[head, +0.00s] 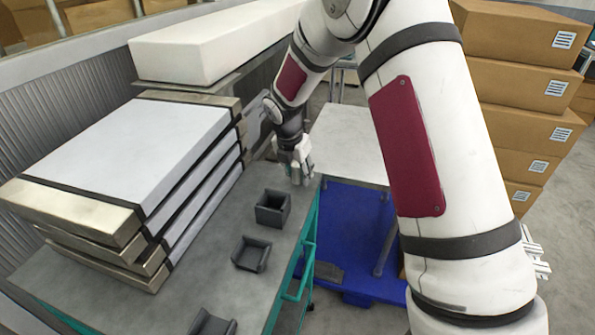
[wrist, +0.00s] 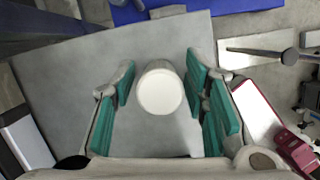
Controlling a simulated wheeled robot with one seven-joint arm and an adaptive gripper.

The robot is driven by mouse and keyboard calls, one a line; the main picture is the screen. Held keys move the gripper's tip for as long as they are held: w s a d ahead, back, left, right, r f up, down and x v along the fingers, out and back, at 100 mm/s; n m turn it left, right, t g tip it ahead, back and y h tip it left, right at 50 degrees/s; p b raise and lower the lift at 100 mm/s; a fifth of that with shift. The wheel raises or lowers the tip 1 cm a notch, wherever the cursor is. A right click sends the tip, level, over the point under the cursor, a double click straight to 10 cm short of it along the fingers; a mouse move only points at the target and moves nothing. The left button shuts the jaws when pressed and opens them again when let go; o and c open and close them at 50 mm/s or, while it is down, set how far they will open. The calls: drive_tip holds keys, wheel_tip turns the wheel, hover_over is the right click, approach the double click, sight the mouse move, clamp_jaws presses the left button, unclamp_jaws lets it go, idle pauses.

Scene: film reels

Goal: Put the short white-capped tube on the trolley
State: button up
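The white-capped tube (wrist: 160,92) shows in the wrist view, cap toward the camera, between the teal finger pads of my gripper (wrist: 160,82). Narrow gaps show on both sides of it, so the fingers are apart and around it, not closed on it. In the head view my gripper (head: 299,168) points down at the far right corner of a grey top (head: 200,262) with a teal frame and handle, which looks like a trolley. The tube cannot be made out clearly there. The grey surface lies below the tube in the wrist view; contact between them is hidden.
Dark holders (head: 272,208) stand along the grey top's right side. A stack of pale slabs (head: 135,150) fills its left. A white table (head: 350,140) and blue platform (head: 360,225) lie beyond the handle (head: 300,272). Cardboard boxes (head: 520,90) stand right.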

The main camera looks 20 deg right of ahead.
drive_tip(key=s+r+m, duration=0.3)
drive_tip(key=s+r, duration=0.2)
drive_tip(key=r, duration=0.5)
drive_tip(key=s+r+m, duration=0.3)
drive_tip(key=s+r, duration=0.2)
drive_tip(key=r, duration=0.4)
drive_tip(key=s+r+m+y, duration=0.1)
drive_tip(key=s+m, duration=0.9)
drive_tip(key=s, duration=0.4)
drive_tip(key=s+r+m+t+y, duration=0.1)
drive_tip(key=s+r+m, duration=0.1)
drive_tip(key=s+m, duration=0.9)
drive_tip(key=s, duration=0.4)
drive_tip(key=shift+d+r+t, duration=0.15)
drive_tip(key=shift+r+t, duration=0.1)
drive_tip(key=shift+t, duration=0.05)
drive_tip(key=shift+r, duration=0.1)
